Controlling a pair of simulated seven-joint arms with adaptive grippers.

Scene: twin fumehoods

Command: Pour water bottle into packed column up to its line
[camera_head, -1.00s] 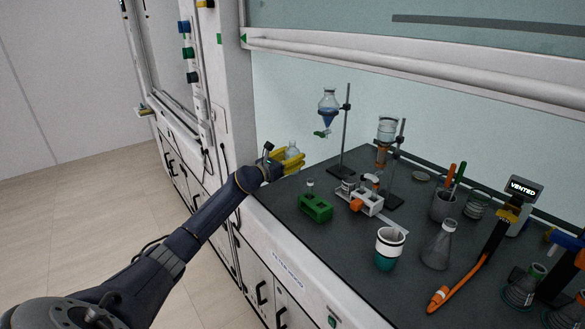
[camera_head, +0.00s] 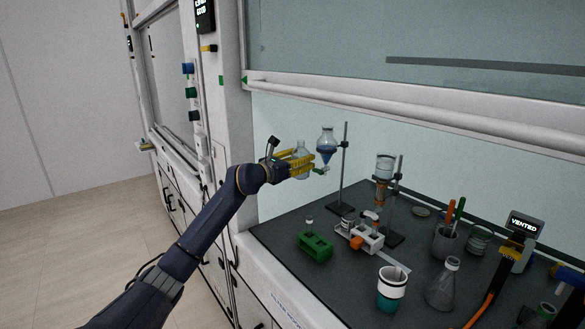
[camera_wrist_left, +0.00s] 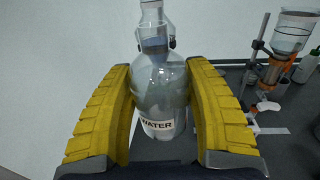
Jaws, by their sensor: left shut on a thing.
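My left gripper (camera_head: 300,163) is shut on the clear water bottle (camera_head: 301,150) and holds it upright in the air, left of the separating funnel. In the left wrist view the bottle (camera_wrist_left: 160,85), labelled WATER, sits between the yellow fingers. The packed column (camera_head: 384,170), a clear wide cup above an orange-brown lower part, hangs on a stand to the right. My right gripper is not in view.
A separating funnel (camera_head: 326,142) with blue liquid hangs on its stand close to my left gripper. On the dark bench are a green rack (camera_head: 315,246), a white block with an orange part (camera_head: 361,238), a white-and-teal cup (camera_head: 391,288) and a flask (camera_head: 442,284).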

